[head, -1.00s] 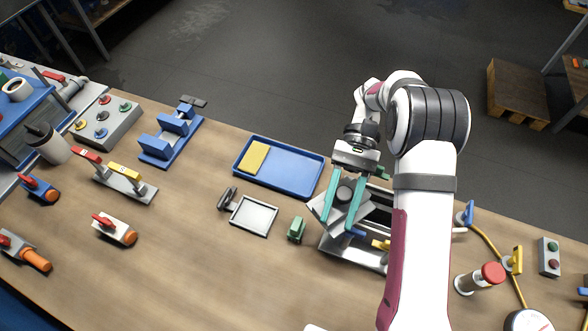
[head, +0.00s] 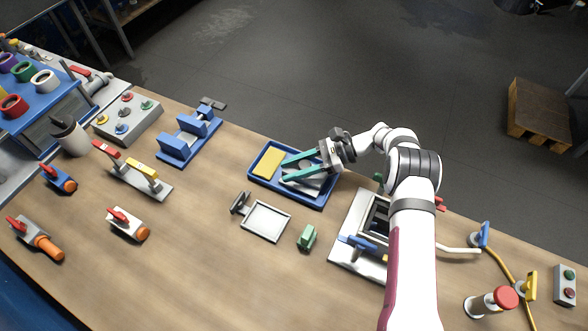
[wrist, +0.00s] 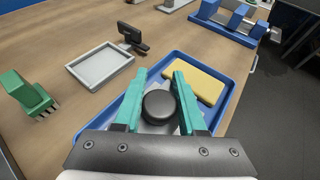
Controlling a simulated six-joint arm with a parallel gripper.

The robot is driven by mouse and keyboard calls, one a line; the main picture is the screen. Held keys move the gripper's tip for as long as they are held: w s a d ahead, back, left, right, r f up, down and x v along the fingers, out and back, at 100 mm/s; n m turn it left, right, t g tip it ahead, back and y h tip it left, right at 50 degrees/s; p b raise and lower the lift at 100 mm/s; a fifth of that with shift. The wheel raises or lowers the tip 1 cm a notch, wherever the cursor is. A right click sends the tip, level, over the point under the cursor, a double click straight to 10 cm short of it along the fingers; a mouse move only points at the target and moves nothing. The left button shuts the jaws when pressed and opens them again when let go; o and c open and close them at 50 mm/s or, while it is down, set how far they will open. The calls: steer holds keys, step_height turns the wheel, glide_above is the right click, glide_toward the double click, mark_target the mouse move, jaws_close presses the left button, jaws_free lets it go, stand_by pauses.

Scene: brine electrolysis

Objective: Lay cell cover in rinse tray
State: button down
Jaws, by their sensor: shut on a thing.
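The cell cover (head: 297,186) is a grey plate with a dark round knob (wrist: 159,104). My gripper (head: 287,167) has teal fingers, shut on the knob; they also show in the wrist view (wrist: 160,87). The cover is over the right part of the blue rinse tray (head: 321,207), whose rim shows in the wrist view (wrist: 236,92). I cannot tell whether the plate touches the tray floor. A yellow sponge-like block (head: 267,163) lies in the tray's left part. The grey cell (head: 350,226) stands to the right with its top open. My gripper hides part of the plate.
A shallow grey tray (head: 265,221) with a dark handle and a green block (head: 307,237) stand in front of the rinse tray. A blue fixture (head: 187,139) is to its left. The front middle of the table is clear.

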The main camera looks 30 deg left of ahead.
steer(key=shift+f, duration=0.35)
steer(key=shift+c, duration=2.4)
jaws_free()
steer(key=shift+f, duration=0.1)
